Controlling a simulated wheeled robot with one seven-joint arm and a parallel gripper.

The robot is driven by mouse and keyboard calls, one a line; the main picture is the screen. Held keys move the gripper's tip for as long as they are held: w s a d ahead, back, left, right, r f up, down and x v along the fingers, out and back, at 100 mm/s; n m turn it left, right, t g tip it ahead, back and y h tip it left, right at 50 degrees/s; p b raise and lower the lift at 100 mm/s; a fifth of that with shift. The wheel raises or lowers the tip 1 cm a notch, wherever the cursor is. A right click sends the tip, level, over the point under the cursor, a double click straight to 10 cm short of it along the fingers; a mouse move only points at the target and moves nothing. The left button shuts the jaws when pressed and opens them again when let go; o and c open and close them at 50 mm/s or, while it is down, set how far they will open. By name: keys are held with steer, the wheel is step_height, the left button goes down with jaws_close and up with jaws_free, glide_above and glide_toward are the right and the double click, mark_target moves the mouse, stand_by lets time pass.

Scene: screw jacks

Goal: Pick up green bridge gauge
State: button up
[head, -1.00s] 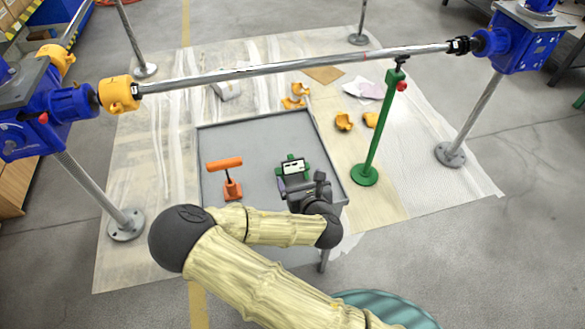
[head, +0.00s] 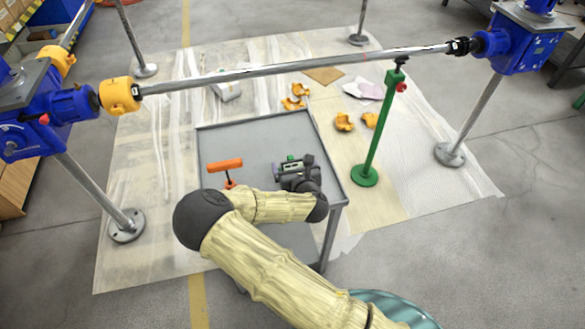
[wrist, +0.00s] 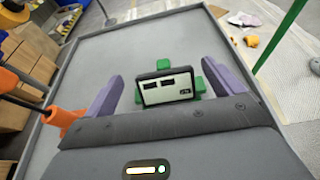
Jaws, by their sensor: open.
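The green bridge gauge (wrist: 167,88), with a dark-framed pale display, stands on the grey tray table in the wrist view, between and beyond my gripper's two purple fingers. My gripper (wrist: 160,95) is open, one finger to the left of the gauge and one to the right; I cannot tell whether either touches it. In the head view my gripper (head: 283,171) is over the tray table and covers most of the gauge. Only small green parts of the gauge (head: 291,158) show there.
The grey tray table (head: 225,145) has a raised rim. An orange T-shaped tool (head: 225,165) stands on it to the left; its orange part (wrist: 62,117) is close to my left finger. A green stand (head: 372,140) rises right of the table. A long shaft (head: 300,65) spans above.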

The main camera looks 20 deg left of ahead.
mark_target(293, 163)
steer(key=x, duration=0.5)
steer(key=shift+d+f, duration=0.2)
steer(key=shift+f, duration=0.05)
steer(key=shift+s, duration=0.1)
steer(key=c, duration=1.3)
